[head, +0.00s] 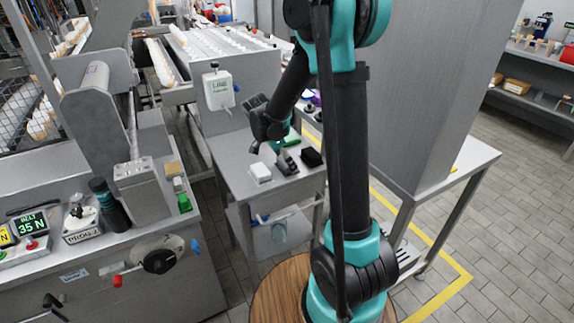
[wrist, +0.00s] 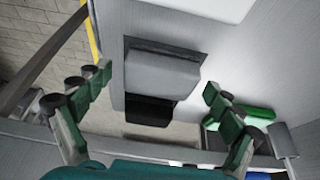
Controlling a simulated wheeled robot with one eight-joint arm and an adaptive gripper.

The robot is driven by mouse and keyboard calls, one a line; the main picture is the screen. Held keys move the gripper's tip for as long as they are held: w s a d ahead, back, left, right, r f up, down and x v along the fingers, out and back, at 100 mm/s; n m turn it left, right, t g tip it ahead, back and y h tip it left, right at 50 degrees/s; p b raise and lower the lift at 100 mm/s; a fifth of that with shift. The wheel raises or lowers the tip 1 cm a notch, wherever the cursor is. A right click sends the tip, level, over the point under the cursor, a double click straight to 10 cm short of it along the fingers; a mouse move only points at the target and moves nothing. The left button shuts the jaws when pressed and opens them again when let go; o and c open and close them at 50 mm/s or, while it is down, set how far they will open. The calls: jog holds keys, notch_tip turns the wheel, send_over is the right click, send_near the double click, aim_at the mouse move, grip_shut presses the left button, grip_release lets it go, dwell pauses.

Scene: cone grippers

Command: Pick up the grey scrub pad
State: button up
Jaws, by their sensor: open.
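The grey scrub pad (wrist: 160,72) lies near the middle of the wrist view. It also shows in the head view (head: 288,163), on the small metal table (head: 235,180) between a white block and a black block. My gripper (wrist: 158,84) is open and empty. In the wrist view its fingers appear to either side of the pad, with clear gaps. In the head view my gripper (head: 280,146) is low over the table, partly hidden by my arm; its height over the pad is hard to tell.
A black block (head: 311,157) sits right of the pad and a white block (head: 260,172) left of it. A green item (head: 291,140) lies behind. A grey cabinet (head: 430,90) rises to the right.

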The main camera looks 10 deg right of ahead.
jog(key=shift+c, duration=0.5)
jog(key=c, duration=0.9)
jog(key=shift+o, duration=0.2)
